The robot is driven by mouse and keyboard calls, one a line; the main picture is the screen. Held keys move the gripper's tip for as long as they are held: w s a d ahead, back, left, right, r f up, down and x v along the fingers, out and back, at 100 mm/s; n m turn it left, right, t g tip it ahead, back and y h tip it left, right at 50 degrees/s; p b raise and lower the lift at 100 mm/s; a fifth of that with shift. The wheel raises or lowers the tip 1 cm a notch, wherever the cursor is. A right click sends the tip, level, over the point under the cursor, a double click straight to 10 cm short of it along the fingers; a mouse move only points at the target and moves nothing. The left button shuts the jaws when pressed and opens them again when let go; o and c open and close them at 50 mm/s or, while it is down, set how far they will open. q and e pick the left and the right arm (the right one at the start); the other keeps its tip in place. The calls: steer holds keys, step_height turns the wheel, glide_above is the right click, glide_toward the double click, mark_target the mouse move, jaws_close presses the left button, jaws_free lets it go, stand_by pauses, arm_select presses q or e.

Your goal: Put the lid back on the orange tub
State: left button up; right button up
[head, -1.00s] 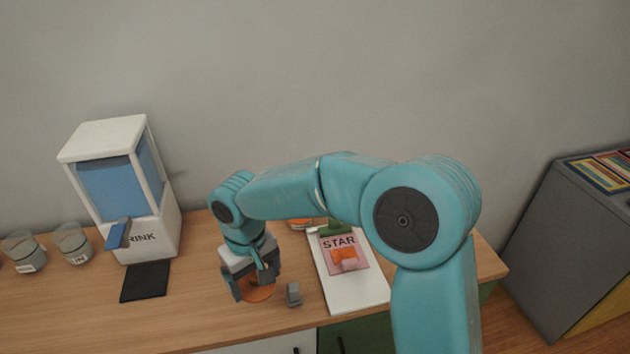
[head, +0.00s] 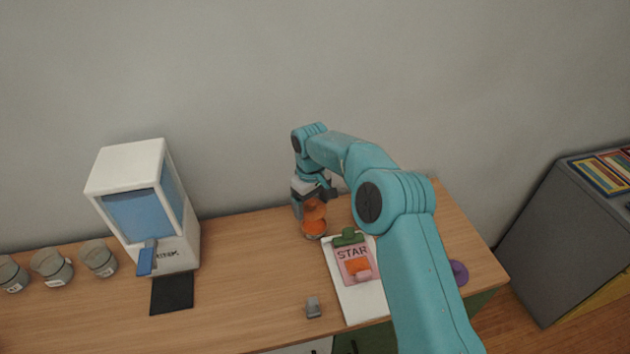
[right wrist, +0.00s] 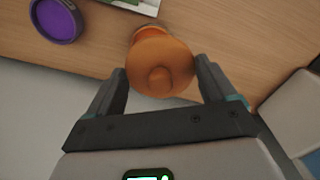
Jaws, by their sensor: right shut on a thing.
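My right gripper (head: 314,203) is shut on the orange lid (head: 315,214) near the back of the counter. In the right wrist view the round lid (right wrist: 176,62), with its knob, lies between the two fingers. The orange tub (head: 315,234) stands on the counter right below the lid in the head view. In the wrist view only a bit of the tub's rim (right wrist: 147,31) shows beyond the lid. I cannot tell whether lid and tub touch. My left gripper is not in view.
A clipboard with a pink STAR card (head: 352,262) lies just in front of the tub. A purple round thing (head: 459,272) sits at the right. A drink dispenser (head: 150,208), several jars (head: 51,267) and a small grey object (head: 313,307) are also on the counter.

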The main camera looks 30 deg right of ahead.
mark_target(315, 207)
steer(key=shift+w+d+f+p, duration=0.1)
steer(key=shift+w+d+p, duration=0.25)
steer(key=shift+d, duration=0.35)
steer(key=shift+w+a+f+n+b, duration=0.1)
steer(key=shift+f+n+b, duration=0.2)
steer(key=shift+f+b, duration=0.1)
step_height(315, 207, down, 2)
steer(key=shift+f+b, duration=0.1)
steer(key=shift+b, duration=0.5)
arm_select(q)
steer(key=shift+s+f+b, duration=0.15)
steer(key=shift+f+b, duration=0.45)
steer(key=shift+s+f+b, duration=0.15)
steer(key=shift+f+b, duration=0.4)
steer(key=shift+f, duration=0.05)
arm_select(e)
steer(key=shift+f, duration=1.75)
arm_select(q)
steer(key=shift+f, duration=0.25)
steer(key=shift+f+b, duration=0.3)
steer(key=shift+b, duration=0.25)
arm_select(e)
steer(key=shift+f, duration=0.25)
steer(key=o, duration=0.8)
